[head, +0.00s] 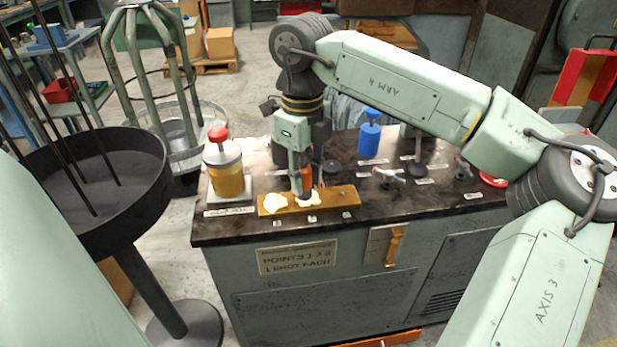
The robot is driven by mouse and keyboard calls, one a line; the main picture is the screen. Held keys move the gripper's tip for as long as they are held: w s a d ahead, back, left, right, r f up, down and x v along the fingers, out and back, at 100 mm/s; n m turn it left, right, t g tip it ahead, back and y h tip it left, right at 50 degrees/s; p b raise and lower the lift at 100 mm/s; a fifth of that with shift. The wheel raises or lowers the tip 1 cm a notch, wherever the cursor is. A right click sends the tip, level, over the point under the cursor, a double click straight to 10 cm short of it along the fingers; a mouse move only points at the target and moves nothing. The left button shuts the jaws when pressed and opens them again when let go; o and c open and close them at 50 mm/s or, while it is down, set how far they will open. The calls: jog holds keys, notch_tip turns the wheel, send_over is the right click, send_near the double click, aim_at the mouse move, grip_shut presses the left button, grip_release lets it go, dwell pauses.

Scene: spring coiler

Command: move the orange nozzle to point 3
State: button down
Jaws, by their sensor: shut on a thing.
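My gripper (300,188) points down over the middle of a brown-orange strip (334,200) on the dark bench top. It is shut on the orange nozzle (307,179), which is partly hidden by the fingers. The nozzle's lower end is at or just above a white blob (313,202) near the middle of the strip; I cannot tell if it touches. A second white blob (275,203) lies near the strip's left end. A sign reading "POINTS" (297,257) is on the bench front.
An amber container with a red top (225,172) stands left of the strip. A blue bottle (369,135) stands behind it to the right. Metal valve-like fittings (388,176) lie to the right. The strip's right end is clear.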

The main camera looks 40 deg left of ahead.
jog(key=s+d+r+b, duration=0.1)
jog(key=s+d+b, duration=0.3)
jog(key=s, duration=0.7)
jog(key=r+p, duration=0.3)
jog(key=s+r+p, duration=0.1)
jog(key=r+p, duration=0.1)
jog(key=shift+d+r, duration=0.25)
jog(key=shift+d, duration=0.15)
